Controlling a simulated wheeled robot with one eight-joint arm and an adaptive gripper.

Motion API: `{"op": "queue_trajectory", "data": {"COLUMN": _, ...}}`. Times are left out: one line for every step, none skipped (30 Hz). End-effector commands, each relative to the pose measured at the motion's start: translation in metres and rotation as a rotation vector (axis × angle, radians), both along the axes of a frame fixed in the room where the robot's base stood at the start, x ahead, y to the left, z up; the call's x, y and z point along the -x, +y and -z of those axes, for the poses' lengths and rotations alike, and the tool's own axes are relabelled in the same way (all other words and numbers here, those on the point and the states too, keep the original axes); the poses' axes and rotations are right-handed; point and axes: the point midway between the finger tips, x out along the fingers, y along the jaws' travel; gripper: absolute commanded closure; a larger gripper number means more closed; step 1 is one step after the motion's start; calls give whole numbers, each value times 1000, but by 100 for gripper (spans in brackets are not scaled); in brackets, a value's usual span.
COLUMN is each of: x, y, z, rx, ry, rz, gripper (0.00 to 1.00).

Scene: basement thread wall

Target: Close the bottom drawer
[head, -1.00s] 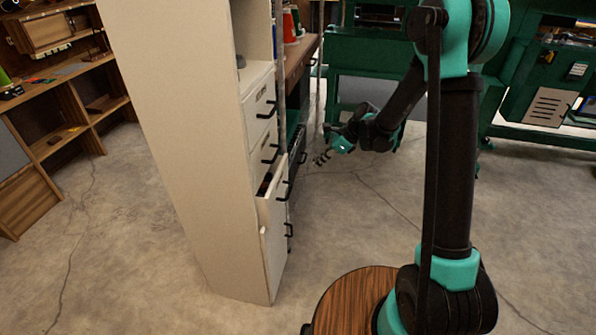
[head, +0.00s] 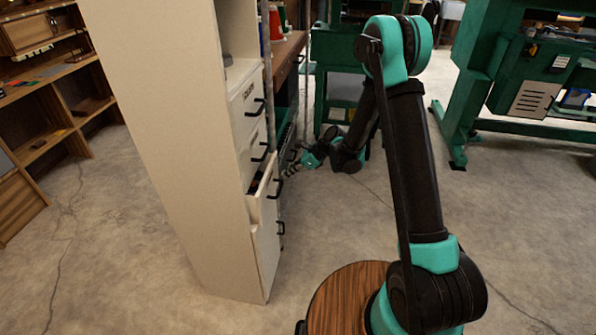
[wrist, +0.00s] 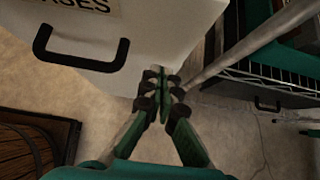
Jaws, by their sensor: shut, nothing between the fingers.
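The white cabinet (head: 170,150) has a column of drawers with black handles on its right face. The lowest drawer (head: 264,208) stands partly open, with a dark gap above its front. A front panel with another handle is below it. My gripper (head: 290,172) is just right of the drawer fronts, near the open drawer's handle; contact cannot be told there. In the wrist view my gripper (wrist: 162,75) is shut and empty, its fingertips close to the edge of a white labelled drawer front (wrist: 150,30) with a black handle (wrist: 80,55). Which drawer this is cannot be told.
A wooden-topped bench with a red cone (head: 276,24) stands behind the cabinet. Green machines (head: 530,75) stand at the back right. Wooden shelves (head: 60,110) are at the left. The concrete floor (head: 520,230) at the right is clear.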

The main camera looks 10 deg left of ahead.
Motion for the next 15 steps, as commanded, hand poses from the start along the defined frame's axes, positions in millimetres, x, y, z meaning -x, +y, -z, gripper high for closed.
{"op": "queue_trajectory", "data": {"x": 0, "y": 6, "z": 0, "rx": 0, "ry": 0, "rz": -1, "gripper": 100}}
{"op": "queue_trajectory", "data": {"x": 0, "y": 8, "z": 0, "rx": 0, "ry": 1, "rz": -2, "gripper": 100}}
{"op": "queue_trajectory", "data": {"x": 0, "y": 10, "z": 0, "rx": 0, "ry": 1, "rz": -1, "gripper": 100}}
{"op": "queue_trajectory", "data": {"x": 0, "y": 12, "z": 0, "rx": 0, "ry": 1, "rz": -1, "gripper": 100}}
{"op": "queue_trajectory", "data": {"x": 0, "y": 13, "z": 0, "rx": 0, "ry": 1, "rz": 0, "gripper": 100}}
{"op": "queue_trajectory", "data": {"x": -1, "y": 14, "z": 0, "rx": 0, "ry": 1, "rz": 1, "gripper": 100}}
{"op": "queue_trajectory", "data": {"x": -1, "y": 14, "z": 0, "rx": 0, "ry": 1, "rz": 1, "gripper": 100}}
{"op": "queue_trajectory", "data": {"x": -1, "y": 15, "z": 0, "rx": 0, "ry": 1, "rz": 1, "gripper": 100}}
{"op": "queue_trajectory", "data": {"x": -1, "y": 15, "z": 0, "rx": 0, "ry": 1, "rz": 1, "gripper": 100}}
{"op": "queue_trajectory", "data": {"x": -1, "y": 15, "z": 0, "rx": 0, "ry": 1, "rz": 1, "gripper": 100}}
{"op": "queue_trajectory", "data": {"x": -1, "y": 15, "z": 0, "rx": 0, "ry": 1, "rz": 1, "gripper": 100}}
{"op": "queue_trajectory", "data": {"x": -1, "y": 15, "z": 0, "rx": 0, "ry": 1, "rz": 1, "gripper": 100}}
{"op": "queue_trajectory", "data": {"x": -1, "y": 15, "z": 0, "rx": 0, "ry": 1, "rz": 1, "gripper": 100}}
{"op": "queue_trajectory", "data": {"x": -1, "y": 15, "z": 0, "rx": 0, "ry": 1, "rz": 1, "gripper": 100}}
{"op": "queue_trajectory", "data": {"x": -1, "y": 15, "z": 0, "rx": 0, "ry": 1, "rz": 1, "gripper": 100}}
